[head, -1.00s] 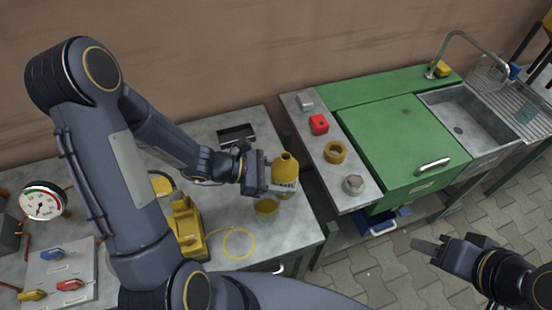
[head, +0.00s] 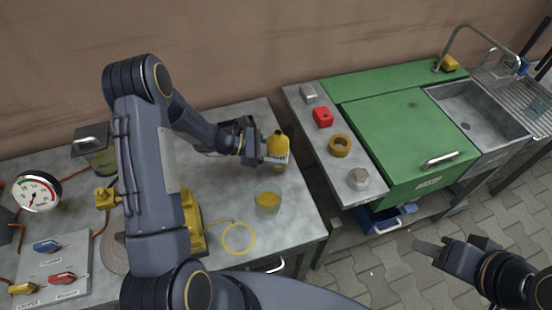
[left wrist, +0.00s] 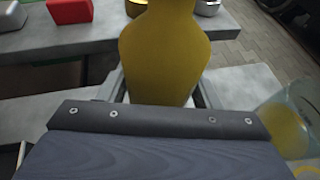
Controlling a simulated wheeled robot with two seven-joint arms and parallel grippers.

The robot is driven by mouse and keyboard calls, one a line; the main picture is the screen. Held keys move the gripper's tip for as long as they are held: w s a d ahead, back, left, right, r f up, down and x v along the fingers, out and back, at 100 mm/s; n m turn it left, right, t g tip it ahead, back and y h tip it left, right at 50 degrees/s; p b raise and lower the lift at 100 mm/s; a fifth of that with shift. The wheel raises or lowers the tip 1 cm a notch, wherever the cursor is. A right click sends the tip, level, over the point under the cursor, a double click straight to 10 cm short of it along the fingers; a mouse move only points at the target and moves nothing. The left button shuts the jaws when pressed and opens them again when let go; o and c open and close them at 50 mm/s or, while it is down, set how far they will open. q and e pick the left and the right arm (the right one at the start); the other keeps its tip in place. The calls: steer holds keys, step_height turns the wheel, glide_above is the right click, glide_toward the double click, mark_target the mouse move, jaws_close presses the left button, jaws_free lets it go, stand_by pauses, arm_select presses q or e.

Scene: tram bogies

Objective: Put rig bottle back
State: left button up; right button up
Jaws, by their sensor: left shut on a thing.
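The yellow bottle (head: 277,149) with a pale label stands upright near the right edge of the grey bench in the head view. My left gripper (head: 262,152) is shut on it from the left. In the left wrist view the bottle (left wrist: 163,50) fills the middle, between the fingers. I cannot tell whether its base touches the bench. A clear cup with yellow liquid (head: 267,202) stands in front of the bottle, apart from it; it also shows in the left wrist view (left wrist: 285,125). My right gripper (head: 447,252) is over the paved floor at the right, holding nothing visible.
A yellow ring (head: 239,239) and a yellow device (head: 193,222) are on the bench (head: 295,228). A dark tray (head: 237,126) lies behind the gripper.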

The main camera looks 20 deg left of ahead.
arm_select(q)
step_height(320, 180, down, 2)
arm_select(e)
steer(key=shift+f, duration=0.7)
arm_select(q)
steer(key=shift+f+b, duration=0.25)
steer(key=shift+b, duration=0.2)
steer(key=o, duration=1.2)
arm_select(e)
steer(key=shift+f, duration=0.2)
arm_select(q)
steer(key=shift+o, duration=0.2)
steer(key=shift+r, duration=0.15)
arm_select(e)
steer(key=shift+r, duration=0.1)
